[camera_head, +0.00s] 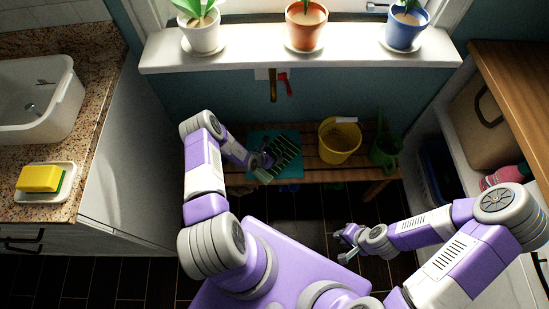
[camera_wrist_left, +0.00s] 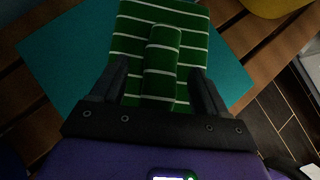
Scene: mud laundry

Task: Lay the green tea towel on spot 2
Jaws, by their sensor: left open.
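The green tea towel (camera_wrist_left: 191,23) with white stripes lies on a teal mat (camera_wrist_left: 226,78) on a wooden slatted bench. A rolled or folded part of it stands up along its middle. In the head view the towel (camera_head: 286,158) and the teal mat (camera_head: 261,140) show on the bench's left part. My left gripper (camera_wrist_left: 158,80) is open, its two fingers on either side of the towel's raised part. My right gripper (camera_head: 340,242) is away from the towel, above the dark floor; its jaw state is unclear. No spot number is legible.
A yellow bucket (camera_head: 339,142) and a green watering can (camera_head: 386,150) stand on the bench (camera_head: 308,171) right of the mat. Potted plants line the windowsill (camera_head: 250,50). A counter with a sink (camera_head: 65,110) is at left.

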